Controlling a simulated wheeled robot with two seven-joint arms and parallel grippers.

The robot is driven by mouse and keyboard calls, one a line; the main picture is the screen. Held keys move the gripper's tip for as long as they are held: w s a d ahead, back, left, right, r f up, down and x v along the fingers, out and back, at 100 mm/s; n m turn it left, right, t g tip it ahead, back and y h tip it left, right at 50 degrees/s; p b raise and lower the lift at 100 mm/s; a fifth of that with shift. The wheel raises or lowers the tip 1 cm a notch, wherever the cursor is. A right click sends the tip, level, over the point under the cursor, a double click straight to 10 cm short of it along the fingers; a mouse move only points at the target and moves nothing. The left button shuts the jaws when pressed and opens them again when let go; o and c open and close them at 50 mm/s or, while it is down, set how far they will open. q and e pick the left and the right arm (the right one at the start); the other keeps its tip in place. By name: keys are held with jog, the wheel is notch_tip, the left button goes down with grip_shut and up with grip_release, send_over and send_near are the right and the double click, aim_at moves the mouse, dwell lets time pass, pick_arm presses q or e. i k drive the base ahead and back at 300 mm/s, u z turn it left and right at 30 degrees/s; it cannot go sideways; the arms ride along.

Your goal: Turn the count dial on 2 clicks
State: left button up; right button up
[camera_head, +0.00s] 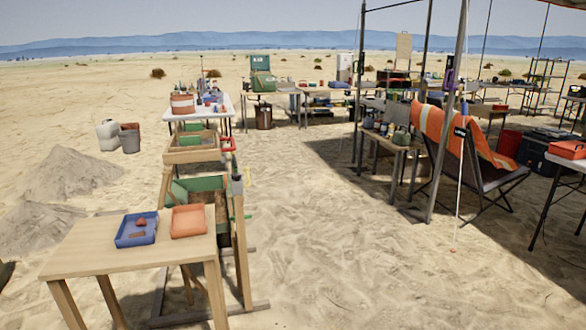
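I cannot make out a count dial for certain. A small dark fitting (237,181) sits on the near right post of the wooden sieve stand (243,250). It is too small to tell whether it is the dial or how it is set. A red handle (228,145) is at the right end of the upper wooden tray (188,157). Neither of my grippers shows in this view.
A wooden table (90,262) at the front left bears a blue tray (123,241) with reddish pieces and an orange tray (188,222). A white table (230,103) stands behind the stand. A folding chair (470,160) is at right. Sand between is clear.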

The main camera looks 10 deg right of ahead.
aim_at(236, 176)
jog(key=z, duration=0.15)
jog(key=i, duration=0.9)
jog(key=u, duration=0.3)
